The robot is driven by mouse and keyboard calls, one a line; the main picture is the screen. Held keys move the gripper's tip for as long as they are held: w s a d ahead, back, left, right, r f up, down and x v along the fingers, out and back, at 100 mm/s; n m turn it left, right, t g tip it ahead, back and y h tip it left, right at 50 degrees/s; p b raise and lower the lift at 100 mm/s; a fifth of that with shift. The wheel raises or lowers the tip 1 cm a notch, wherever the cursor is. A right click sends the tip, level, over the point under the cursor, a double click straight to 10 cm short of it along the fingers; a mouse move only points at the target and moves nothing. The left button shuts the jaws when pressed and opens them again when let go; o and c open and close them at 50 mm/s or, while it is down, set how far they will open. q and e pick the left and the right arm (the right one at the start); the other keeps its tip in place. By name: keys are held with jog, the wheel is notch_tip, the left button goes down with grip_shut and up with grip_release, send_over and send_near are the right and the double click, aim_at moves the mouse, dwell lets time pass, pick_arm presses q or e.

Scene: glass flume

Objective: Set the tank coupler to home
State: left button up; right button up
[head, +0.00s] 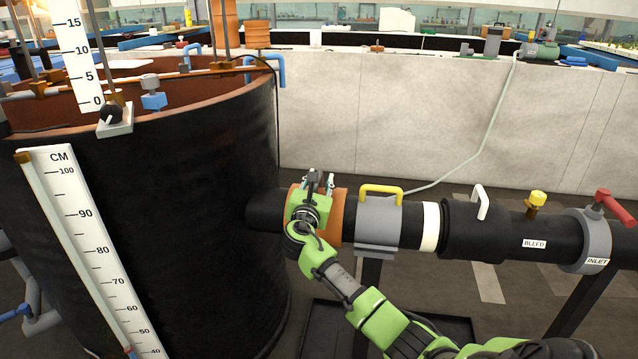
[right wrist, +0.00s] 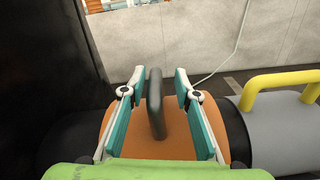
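An orange collar (head: 338,215), the fitting nearest the tank and seemingly the tank coupler, sits around the black pipe beside the large black tank (head: 190,200). In the right wrist view the collar (right wrist: 150,135) carries a dark upright loop handle (right wrist: 156,105). My right gripper (head: 318,182) is over the collar and hides part of it in the head view. Its teal-padded fingers (right wrist: 159,82) are open, one on each side of the handle, with gaps showing on both sides. My left gripper is not in view.
Right along the pipe are a grey collar (head: 378,225) with a yellow handle (head: 381,190), a white ring (head: 430,226), a white handle (head: 481,202), a yellow bleed knob (head: 537,199) and a red inlet lever (head: 613,205). A pale wall (head: 400,110) stands behind.

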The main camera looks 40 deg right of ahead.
jog(key=v, duration=1.2)
jog(key=shift+d, duration=0.1)
